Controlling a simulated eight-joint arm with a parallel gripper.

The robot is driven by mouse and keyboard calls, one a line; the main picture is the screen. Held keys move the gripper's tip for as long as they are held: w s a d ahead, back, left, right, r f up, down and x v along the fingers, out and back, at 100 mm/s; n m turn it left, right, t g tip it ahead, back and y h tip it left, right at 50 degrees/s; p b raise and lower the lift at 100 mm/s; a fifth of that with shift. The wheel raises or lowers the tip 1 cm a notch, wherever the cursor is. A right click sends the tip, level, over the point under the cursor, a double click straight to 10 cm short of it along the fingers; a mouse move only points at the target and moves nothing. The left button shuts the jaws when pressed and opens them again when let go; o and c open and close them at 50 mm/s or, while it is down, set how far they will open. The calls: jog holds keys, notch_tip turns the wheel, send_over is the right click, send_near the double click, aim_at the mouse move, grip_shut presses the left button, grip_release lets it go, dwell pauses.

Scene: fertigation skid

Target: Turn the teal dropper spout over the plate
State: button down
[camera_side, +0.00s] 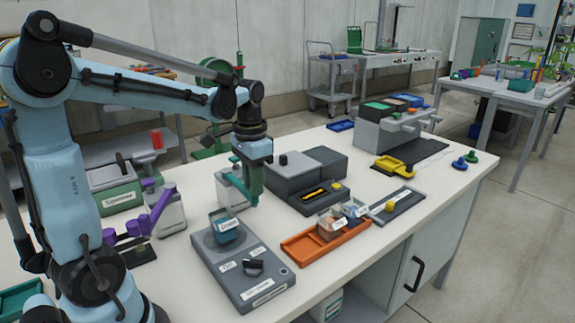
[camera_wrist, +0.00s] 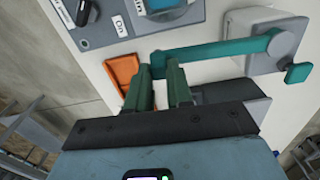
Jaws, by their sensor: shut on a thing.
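The teal dropper spout (camera_wrist: 222,50) is a long bar in the wrist view. It runs left from a grey container (camera_wrist: 270,38) to my gripper (camera_wrist: 158,65), which is shut on its free end. In the side view the spout (camera_side: 236,184) shows beside my gripper (camera_side: 252,200), sticking out from the pale container (camera_side: 228,197) behind. The plate belongs to a dark grey device (camera_side: 243,268) with a knob, and a teal-and-white cup (camera_side: 226,227) stands on it. The device also shows in the wrist view (camera_wrist: 100,35), at the top left. The plate surface is mostly hidden.
An orange tray (camera_side: 300,247) with small containers lies right of the device. Dark grey boxes (camera_side: 305,175) stand behind my gripper. A purple-spouted container (camera_side: 168,212) stands left.

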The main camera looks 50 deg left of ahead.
jog(key=s+a+m, duration=0.2)
jog(key=s+m, duration=0.4)
jog(key=s, duration=0.1)
jog(key=shift+s, duration=0.15)
jog(key=shift+a, duration=0.1)
dwell(0.4)
jog(key=c, duration=1)
grip_release()
notch_tip(320, 180, up, 12)
